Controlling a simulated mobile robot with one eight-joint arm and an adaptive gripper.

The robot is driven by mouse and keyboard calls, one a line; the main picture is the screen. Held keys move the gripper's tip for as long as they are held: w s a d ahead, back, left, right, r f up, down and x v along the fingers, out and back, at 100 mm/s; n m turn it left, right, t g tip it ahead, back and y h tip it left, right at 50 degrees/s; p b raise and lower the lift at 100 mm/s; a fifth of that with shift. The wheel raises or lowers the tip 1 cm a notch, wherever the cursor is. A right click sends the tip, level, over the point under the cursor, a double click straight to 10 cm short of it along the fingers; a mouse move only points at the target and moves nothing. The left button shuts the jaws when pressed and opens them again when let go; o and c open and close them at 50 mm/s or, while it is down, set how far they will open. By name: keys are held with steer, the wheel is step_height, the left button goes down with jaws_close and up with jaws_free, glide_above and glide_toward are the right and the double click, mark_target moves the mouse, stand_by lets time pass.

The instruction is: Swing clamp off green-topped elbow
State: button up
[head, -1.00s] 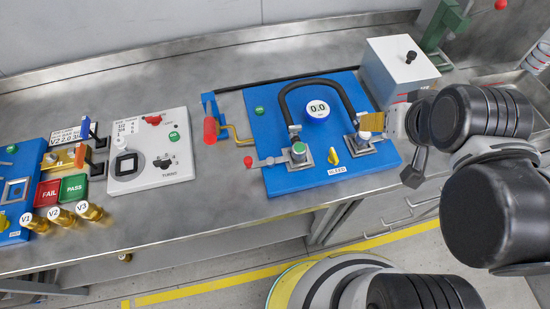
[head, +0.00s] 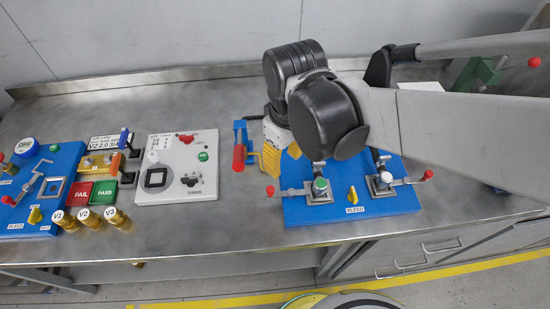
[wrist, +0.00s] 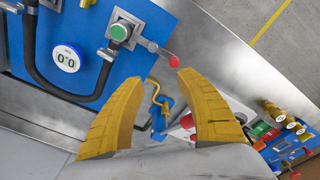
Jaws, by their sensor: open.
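The green-topped elbow (head: 320,186) stands at the front left of the blue pump board (head: 340,210). Its clamp (head: 292,191) lies across its base, with the red-balled lever pointing left over the board's edge. In the wrist view the green top (wrist: 119,32) and the clamp's red ball (wrist: 173,61) show beyond the fingers, apart from them. My gripper (head: 270,152) has yellow fingers and is above and behind the clamp lever, near the board's left edge. In the wrist view its fingers (wrist: 155,85) are spread and empty.
A red-handled valve (head: 239,157) stands close left of my gripper. A white-topped elbow (head: 381,178) with its own red-balled clamp is at right. The gauge (wrist: 67,58) and black hose lie behind.

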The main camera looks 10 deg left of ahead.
mark_target(270, 189)
steer(key=shift+n+g, duration=0.3)
steer(key=shift+n, duration=0.4)
steer(key=a+f+b, duration=0.1)
steer(key=f, duration=0.3)
steer(key=s+a+f+b, duration=0.1)
steer(key=f, duration=0.3)
steer(key=a+f+b, duration=0.1)
steer(key=f+b, duration=0.1)
steer(key=f, duration=0.2)
steer(key=shift+s+f, duration=0.1)
steer(key=shift+s, duration=0.1)
jaws_close()
